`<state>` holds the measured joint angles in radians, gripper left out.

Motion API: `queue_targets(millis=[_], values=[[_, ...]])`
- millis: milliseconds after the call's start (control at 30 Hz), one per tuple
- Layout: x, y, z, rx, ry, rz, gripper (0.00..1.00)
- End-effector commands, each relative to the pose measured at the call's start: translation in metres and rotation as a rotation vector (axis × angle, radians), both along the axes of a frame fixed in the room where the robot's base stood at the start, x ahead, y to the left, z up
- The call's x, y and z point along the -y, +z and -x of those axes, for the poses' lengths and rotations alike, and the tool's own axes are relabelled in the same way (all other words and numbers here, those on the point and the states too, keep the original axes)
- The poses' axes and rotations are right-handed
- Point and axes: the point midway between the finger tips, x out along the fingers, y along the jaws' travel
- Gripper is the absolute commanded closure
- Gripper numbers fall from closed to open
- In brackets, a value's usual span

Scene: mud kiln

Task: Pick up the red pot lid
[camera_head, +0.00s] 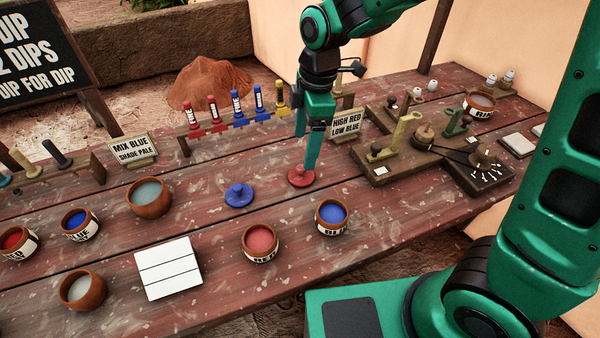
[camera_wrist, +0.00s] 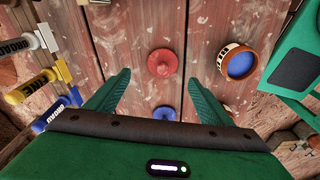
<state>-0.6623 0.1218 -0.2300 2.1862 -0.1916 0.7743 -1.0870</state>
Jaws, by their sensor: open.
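The red pot lid (camera_head: 301,177) lies flat on the wooden table in the head view, with its knob up. It also shows in the wrist view (camera_wrist: 162,63), beyond my fingertips and midway between them. My gripper (camera_head: 311,150) points down just above the lid in the head view, and a finger hides part of it. In the wrist view my gripper (camera_wrist: 157,82) has its two green fingers wide apart with nothing between them. I cannot tell the exact height of the fingertips over the lid.
A blue lid (camera_head: 239,195) lies left of the red lid. A pot of blue (camera_head: 332,217) and a pot of red (camera_head: 260,243) stand in front. A rack of coloured tubes (camera_head: 240,122) and a sign (camera_head: 345,124) stand behind. A wooden device (camera_head: 420,145) is at the right.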

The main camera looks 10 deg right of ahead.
Motion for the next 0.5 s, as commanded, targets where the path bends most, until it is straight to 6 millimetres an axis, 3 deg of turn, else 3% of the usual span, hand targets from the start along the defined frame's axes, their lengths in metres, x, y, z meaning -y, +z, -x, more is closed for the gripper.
queue_targets(millis=[100,367,500], values=[[-0.001,-0.018,0.001,-0.003,-0.002,0.002,0.26],[-0.003,-0.035,0.002,-0.001,-0.004,0.001,0.26],[-0.006,-0.053,0.005,-0.003,-0.003,0.003,0.26]])
